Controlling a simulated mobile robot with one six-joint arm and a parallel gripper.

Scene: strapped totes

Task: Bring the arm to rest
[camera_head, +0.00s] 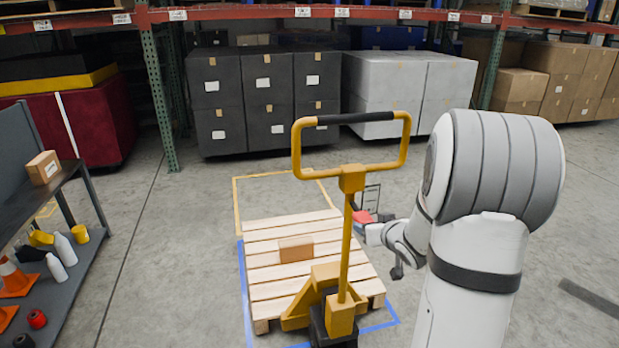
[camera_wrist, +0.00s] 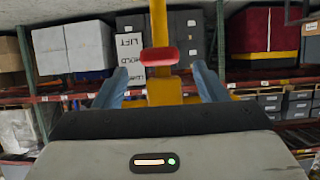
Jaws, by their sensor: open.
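My arm, white and grey, fills the right of the head view and reaches left toward the yellow pallet jack (camera_head: 345,255). My gripper (camera_wrist: 160,68) is open in the wrist view, its two blue fingers spread apart. A small red piece (camera_wrist: 160,57) shows in the gap near the fingertips, with yellow upright parts (camera_wrist: 159,22) behind it. No finger visibly touches the red piece. In the head view, the red piece (camera_head: 363,216) is just right of the jack's post, close to the arm's end; the fingers are hard to make out there.
A wooden pallet (camera_head: 270,262) bears a small brown box (camera_head: 296,249), with the jack at its front. A shelf (camera_head: 70,280) with bottles and cones stands at left. Dark totes (camera_head: 265,85) and white totes (camera_head: 390,80) line the back. Open floor lies left of the pallet.

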